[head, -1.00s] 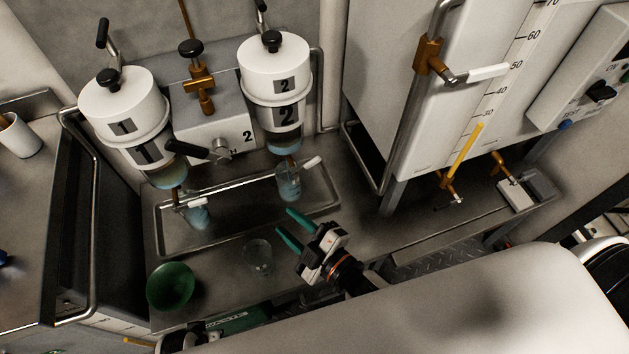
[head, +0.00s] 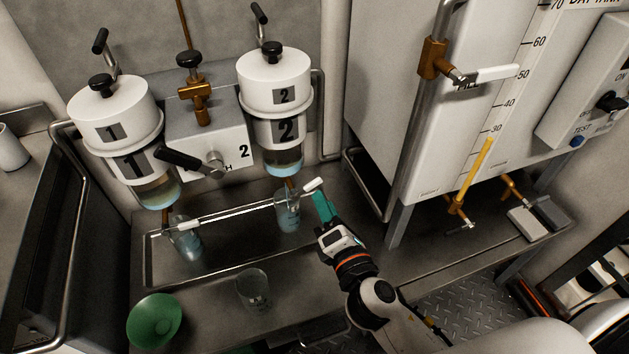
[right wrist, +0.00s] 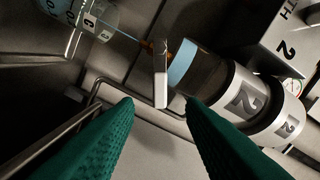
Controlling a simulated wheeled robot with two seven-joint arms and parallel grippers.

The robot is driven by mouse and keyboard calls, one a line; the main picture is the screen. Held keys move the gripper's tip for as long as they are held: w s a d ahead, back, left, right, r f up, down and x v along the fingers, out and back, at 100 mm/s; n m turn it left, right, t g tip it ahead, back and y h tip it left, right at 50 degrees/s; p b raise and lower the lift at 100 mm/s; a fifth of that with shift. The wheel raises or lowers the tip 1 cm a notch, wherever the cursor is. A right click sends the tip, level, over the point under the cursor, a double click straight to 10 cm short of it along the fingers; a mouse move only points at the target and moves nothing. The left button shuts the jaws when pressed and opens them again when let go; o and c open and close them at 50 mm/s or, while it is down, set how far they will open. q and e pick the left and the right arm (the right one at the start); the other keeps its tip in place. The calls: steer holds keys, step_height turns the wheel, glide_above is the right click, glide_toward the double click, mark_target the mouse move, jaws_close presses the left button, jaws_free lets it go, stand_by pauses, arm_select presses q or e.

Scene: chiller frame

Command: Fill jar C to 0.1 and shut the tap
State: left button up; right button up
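Jar C (right wrist: 97,22) stands under the spout of filter housing 2 (head: 275,135), on the drip tray; it also shows in the head view (head: 287,218) with bluish liquid in it. Its exact level is unreadable. A thin pale-blue stream runs from the spout to the jar in the right wrist view. The tap's white lever (right wrist: 161,88) points toward my right gripper; it shows in the head view (head: 314,185) too. My right gripper (right wrist: 160,108) has its green fingers apart, with the lever just beyond and between their tips, apparently untouched.
Another jar with bluish liquid (head: 186,242) stands under housing 1 (head: 115,120). An empty clear jar (head: 253,290) and a green funnel-like bowl (head: 154,320) sit in front of the drip tray (head: 215,268). The day tank (head: 480,110) and its legs stand to the right.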

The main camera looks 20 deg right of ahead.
mark_target(316, 185)
arm_select(q)
steer(key=shift+f, duration=0.4)
arm_select(e)
steer(key=w, duration=0.7)
steer(key=shift+a, duration=0.15)
jaws_close()
